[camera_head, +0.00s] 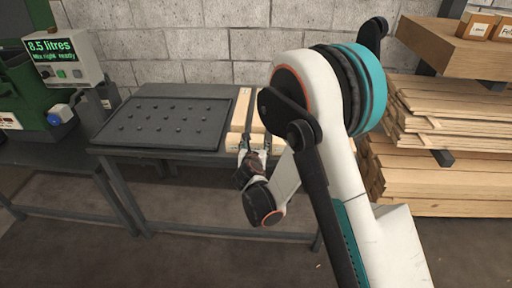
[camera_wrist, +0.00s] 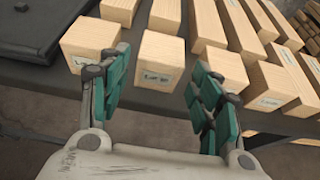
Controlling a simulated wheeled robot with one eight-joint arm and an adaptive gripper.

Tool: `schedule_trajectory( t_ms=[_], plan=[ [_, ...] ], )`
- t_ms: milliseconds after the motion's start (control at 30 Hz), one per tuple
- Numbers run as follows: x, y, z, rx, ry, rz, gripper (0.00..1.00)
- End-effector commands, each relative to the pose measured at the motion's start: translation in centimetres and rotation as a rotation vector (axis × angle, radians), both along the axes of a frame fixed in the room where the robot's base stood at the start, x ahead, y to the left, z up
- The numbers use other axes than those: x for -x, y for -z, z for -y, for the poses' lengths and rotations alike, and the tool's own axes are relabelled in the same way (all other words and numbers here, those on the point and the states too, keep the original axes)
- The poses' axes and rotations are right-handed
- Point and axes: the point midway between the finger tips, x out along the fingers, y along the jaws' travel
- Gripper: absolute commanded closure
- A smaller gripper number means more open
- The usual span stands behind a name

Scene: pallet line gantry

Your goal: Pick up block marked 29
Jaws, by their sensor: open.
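Several pale wooden blocks with small labels on their end faces lie side by side in the wrist view. One block (camera_wrist: 158,62) shows its labelled end between the fingers of my gripper (camera_wrist: 156,75), a little beyond them. Another block (camera_wrist: 90,42) is at the left, partly behind the left finger. A further block (camera_wrist: 227,68) is at the right, beside the right finger. The labels are too small and blurred for me to read 29 on any. My gripper is open and empty; in the head view it is at the table's front edge (camera_head: 252,153), where my arm hides most blocks.
A dark tray with small pegs (camera_head: 165,122) covers the left of the dark table (camera_head: 150,92). A green machine with a display panel (camera_head: 62,57) is at the left.

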Motion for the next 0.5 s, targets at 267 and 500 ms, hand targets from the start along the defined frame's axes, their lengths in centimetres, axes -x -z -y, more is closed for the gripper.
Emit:
schedule_trajectory(
  t_ms=[267,500],
  plan=[
    [-2.0,0.9,0.1,-0.001,0.0,0.0,0.42],
    [-4.1,2.5,0.2,-0.002,0.003,0.0,0.42]
  ],
)
